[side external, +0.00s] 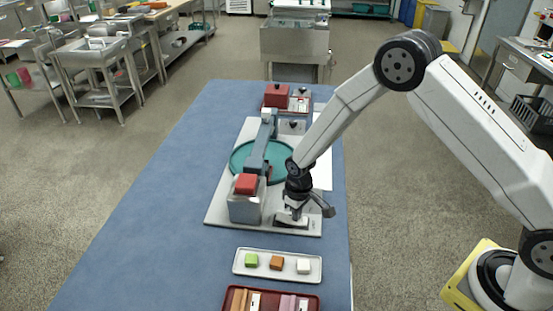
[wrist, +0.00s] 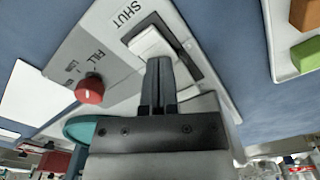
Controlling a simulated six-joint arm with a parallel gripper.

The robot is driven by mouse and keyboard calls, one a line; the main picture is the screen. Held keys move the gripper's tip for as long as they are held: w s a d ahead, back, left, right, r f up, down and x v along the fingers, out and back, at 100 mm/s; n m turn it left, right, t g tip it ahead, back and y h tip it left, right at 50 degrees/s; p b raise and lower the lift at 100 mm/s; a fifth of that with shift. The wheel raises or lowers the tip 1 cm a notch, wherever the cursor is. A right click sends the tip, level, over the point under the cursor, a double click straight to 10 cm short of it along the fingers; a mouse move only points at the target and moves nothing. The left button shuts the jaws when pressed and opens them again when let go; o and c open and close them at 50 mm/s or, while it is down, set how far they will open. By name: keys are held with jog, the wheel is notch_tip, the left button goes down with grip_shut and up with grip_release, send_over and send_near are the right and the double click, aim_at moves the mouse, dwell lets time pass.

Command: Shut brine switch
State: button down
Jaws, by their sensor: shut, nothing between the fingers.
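A white rocker switch (wrist: 148,42) in a dark frame sits on a grey panel (wrist: 118,32) in the wrist view. The word SHUT is printed beside its upper end. My gripper (wrist: 159,64) is shut and empty, with its fingertips over the rocker. I cannot tell whether they touch it. The fingers hide the rocker's lower part, so its tilt is unclear. In the side external view my gripper (side external: 290,213) is low over the near right corner of the light base board (side external: 222,212), and the switch is mostly hidden there.
A red knob (wrist: 89,90) marked FILL is beside the switch. A teal round tray (side external: 238,158), a grey beam (side external: 258,148) and a metal box with a red top (side external: 245,205) stand left of my gripper. A white tray (side external: 240,268) holds small blocks in front.

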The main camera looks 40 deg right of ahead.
jog(key=shift+r, duration=3.4)
jog(key=s+d+r+m+t, duration=0.1)
jog(key=s+d+r, duration=0.2)
jog(key=s+r, duration=0.2)
jog(key=s+d+r+m+t, duration=0.1)
jog(key=s+r, duration=0.5)
jog(key=s, duration=0.6)
jog(key=d+m, duration=0.1)
jog(key=d, duration=0.1)
jog(key=shift+d+r+t, duration=0.15)
jog(key=shift+d+t, duration=0.15)
jog(key=shift+d, duration=0.05)
